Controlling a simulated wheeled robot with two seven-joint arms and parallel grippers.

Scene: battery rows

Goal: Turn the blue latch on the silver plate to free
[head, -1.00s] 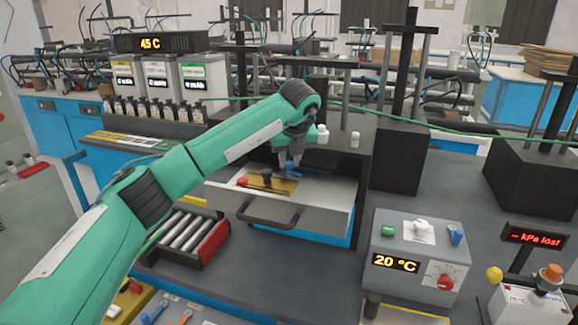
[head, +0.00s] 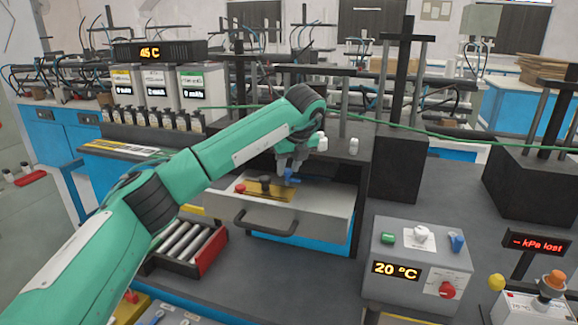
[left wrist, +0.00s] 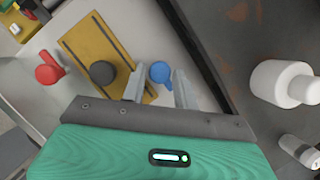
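A small blue latch (left wrist: 161,73) sits at the right end of a gold plate on a pale silver-grey plate (head: 318,205), the top of a drawer-like unit. It also shows in the head view (head: 291,177), partly covered by my gripper. My left gripper (left wrist: 160,92) is open above the plate, with the blue latch seen between its two fingertips. In the head view my left gripper (head: 290,167) comes down over the latch from behind. Whether the fingers touch the latch I cannot tell. My right gripper is in neither view.
The gold plate (left wrist: 91,50) carries a black knob (left wrist: 102,72); a red latch (left wrist: 48,69) sits at its left. White bottles (left wrist: 283,84) stand to the right on a dark block. A drawer handle (head: 266,222) faces front. A 20 °C box (head: 415,258) stands right.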

